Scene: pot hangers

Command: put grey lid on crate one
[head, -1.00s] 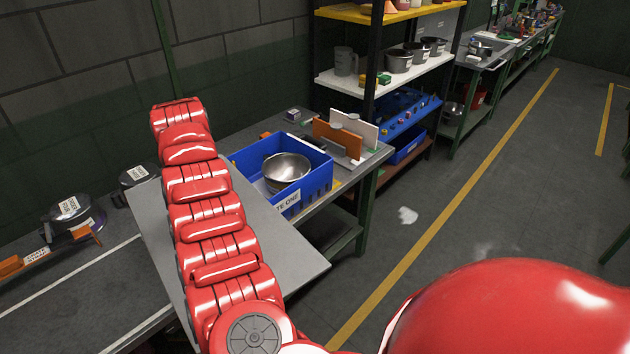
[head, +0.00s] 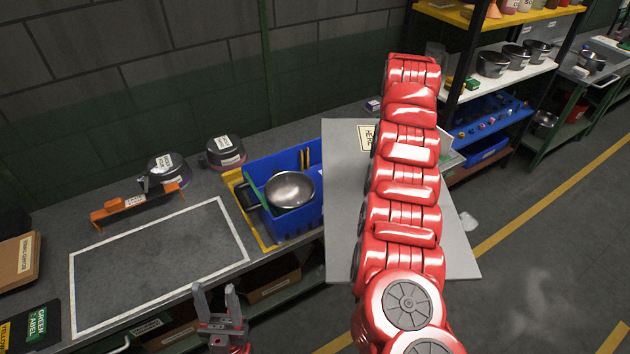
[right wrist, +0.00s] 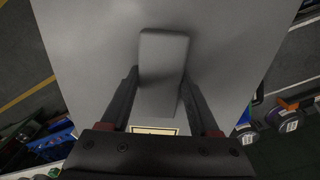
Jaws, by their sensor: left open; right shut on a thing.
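The grey lid (head: 345,230) is a flat panel with a small label, held up before the bench in the head view. My right arm crosses in front of it and hides its middle. In the right wrist view, my right gripper (right wrist: 160,82) is shut on the lid's grey block handle (right wrist: 163,65), and the lid (right wrist: 90,45) fills most of the view. A blue crate (head: 262,172) shows left of the lid, with no readable label; the lid covers its right side. Crate one cannot be made out. My left gripper (head: 214,295) is open and empty, low before the bench.
A steel bowl (head: 290,188) sits in the visible blue crate, beside a yellow edge (head: 242,205). A white-outlined area (head: 160,265) is clear. A shelf unit (head: 480,80) stands at right.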

